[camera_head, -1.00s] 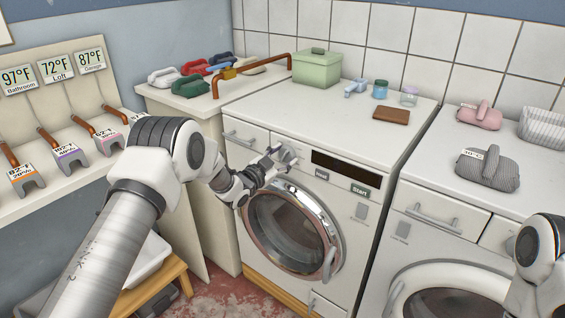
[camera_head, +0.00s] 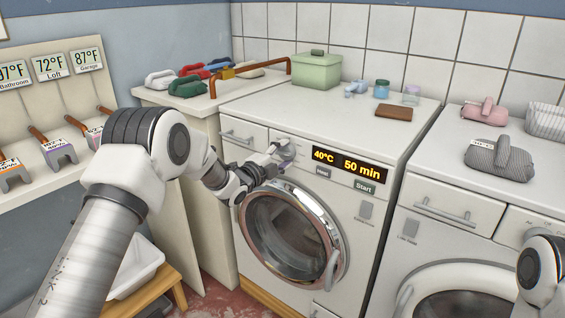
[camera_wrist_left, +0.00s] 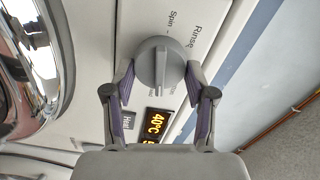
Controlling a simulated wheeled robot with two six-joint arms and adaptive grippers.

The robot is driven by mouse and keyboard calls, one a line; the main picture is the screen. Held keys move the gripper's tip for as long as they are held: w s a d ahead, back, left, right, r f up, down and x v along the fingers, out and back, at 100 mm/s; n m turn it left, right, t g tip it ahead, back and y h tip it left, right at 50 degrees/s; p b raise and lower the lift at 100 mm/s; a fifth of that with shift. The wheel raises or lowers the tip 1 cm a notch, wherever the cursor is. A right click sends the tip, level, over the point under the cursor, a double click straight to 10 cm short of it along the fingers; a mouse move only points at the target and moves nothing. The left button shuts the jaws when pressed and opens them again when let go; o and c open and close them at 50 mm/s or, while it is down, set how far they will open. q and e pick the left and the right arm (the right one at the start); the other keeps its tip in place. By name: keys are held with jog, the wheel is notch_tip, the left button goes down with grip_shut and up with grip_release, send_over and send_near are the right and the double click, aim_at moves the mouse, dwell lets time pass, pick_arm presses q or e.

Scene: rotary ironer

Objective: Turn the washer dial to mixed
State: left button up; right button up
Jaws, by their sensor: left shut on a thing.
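The washer (camera_head: 300,120) is the white front-loader in the middle of the head view. Its grey round dial (camera_wrist_left: 160,62) has a raised ridge and sits between the fingers of my left gripper (camera_wrist_left: 160,82), which is shut on it. Labels reading Spin and Rinse show beside the dial in the left wrist view; other labels are hidden or unreadable. In the head view, my left gripper (camera_head: 274,158) reaches the dial at the top of the washer's front. The lit display (camera_head: 350,166) reads 40°C and 50 min. My right gripper is out of view.
Start (camera_head: 364,187) and another small button (camera_head: 323,172) lie under the display. The round door (camera_head: 290,235) is shut below. A second machine (camera_head: 440,240) stands at right. A green box (camera_head: 316,71) and brown block (camera_head: 394,112) are on the washer top.

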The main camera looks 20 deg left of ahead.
pick_arm(q)
jog(key=shift+m+b, duration=0.65)
jog(key=shift+m, duration=0.35)
jog(key=o, duration=1.1)
jog(key=shift+d, duration=0.1)
jog(key=shift+o, duration=0.2)
jog(key=v, duration=1.2)
